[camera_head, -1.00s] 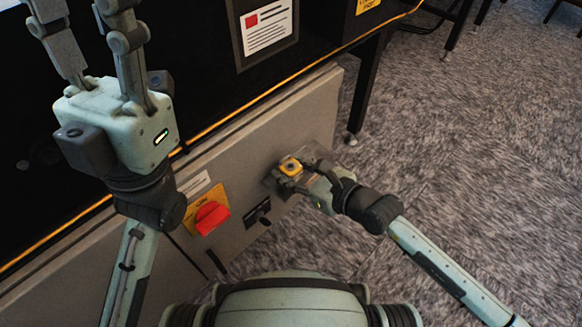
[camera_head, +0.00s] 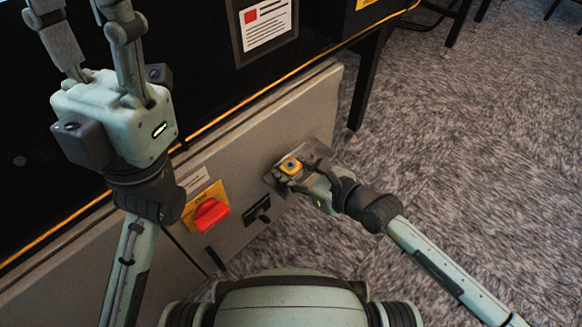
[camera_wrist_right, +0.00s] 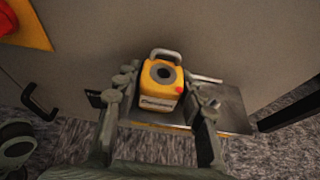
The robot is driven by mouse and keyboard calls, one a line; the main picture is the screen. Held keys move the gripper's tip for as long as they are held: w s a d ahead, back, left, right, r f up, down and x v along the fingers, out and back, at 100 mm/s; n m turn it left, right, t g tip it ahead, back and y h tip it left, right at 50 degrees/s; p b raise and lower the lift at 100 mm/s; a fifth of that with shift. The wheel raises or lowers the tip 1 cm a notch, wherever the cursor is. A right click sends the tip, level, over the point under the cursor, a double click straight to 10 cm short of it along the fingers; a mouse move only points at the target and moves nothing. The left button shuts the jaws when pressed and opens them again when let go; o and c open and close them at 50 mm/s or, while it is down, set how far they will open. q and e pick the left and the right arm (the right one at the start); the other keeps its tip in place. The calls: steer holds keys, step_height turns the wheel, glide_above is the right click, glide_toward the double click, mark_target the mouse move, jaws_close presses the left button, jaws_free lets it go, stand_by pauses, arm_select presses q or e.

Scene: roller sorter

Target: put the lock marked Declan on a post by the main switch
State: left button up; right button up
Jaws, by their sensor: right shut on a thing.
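My right gripper (camera_head: 298,177) is shut on a yellow padlock (camera_head: 290,165) with a grey shackle. In the right wrist view the lock (camera_wrist_right: 163,82) sits between the two fingers, its shackle pointing away from the gripper. A white label with dark letters is on its face, too blurred to read. A red dot is beside it. The main switch (camera_head: 210,213) is a red handle on a yellow plate, left of the right gripper. A thin pale rod (camera_wrist_right: 207,79), perhaps a post, shows just right of the lock. My left gripper (camera_head: 85,18) is open and empty at upper left.
A flat grey metal plate (camera_wrist_right: 232,104) lies behind and below the lock, by the grey cabinet panel (camera_head: 240,150). A black handle (camera_head: 258,210) is on the panel between the switch and the right gripper. A dark table leg (camera_head: 364,85) stands beyond; carpet is open at right.

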steer(key=o, duration=1.3)
steer(key=shift+f, duration=0.1)
steer(key=v, duration=1.2)
